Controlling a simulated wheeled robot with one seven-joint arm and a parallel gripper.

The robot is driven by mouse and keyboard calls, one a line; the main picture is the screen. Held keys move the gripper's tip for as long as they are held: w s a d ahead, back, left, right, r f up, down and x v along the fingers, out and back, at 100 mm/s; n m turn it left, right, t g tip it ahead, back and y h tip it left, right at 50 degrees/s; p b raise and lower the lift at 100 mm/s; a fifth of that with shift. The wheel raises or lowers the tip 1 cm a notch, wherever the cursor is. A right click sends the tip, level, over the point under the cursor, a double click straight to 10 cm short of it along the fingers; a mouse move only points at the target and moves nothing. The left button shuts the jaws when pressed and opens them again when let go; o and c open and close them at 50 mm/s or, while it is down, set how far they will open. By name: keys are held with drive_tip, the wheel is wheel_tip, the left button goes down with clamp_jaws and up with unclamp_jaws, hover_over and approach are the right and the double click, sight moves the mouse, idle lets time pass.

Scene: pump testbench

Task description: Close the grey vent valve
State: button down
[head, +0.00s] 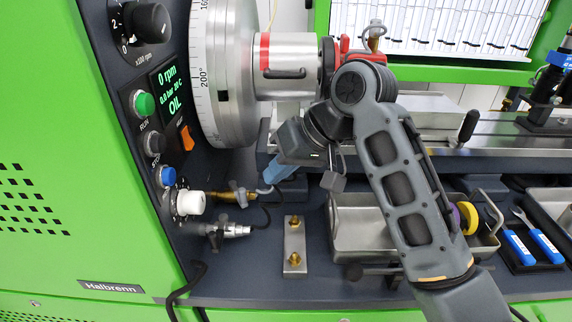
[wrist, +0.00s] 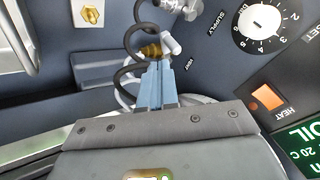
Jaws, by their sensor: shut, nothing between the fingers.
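The vent valve has a brass body (head: 232,194) projecting from the dark panel, with a pale grey handle (head: 264,190) at its right end. In the wrist view the brass body (wrist: 151,51) and pale grey handle (wrist: 172,45) are beside the VENT label. My gripper (head: 271,180) has blue fingers, shut and empty, just above the handle in the head view. In the wrist view my gripper (wrist: 158,66) has its fingertips close below the valve, partly covering it. I cannot tell whether they touch the handle.
A silver supply fitting (head: 230,230) sits below the vent valve. A dark coiled hose (wrist: 130,52) loops beside the fingers. The white dial (head: 190,203), blue button (head: 167,176) and plate with brass studs (head: 294,244) are near. A metal tray (head: 350,240) stands right.

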drive_tip(key=x, duration=0.6)
drive_tip(key=shift+s+r, duration=0.1)
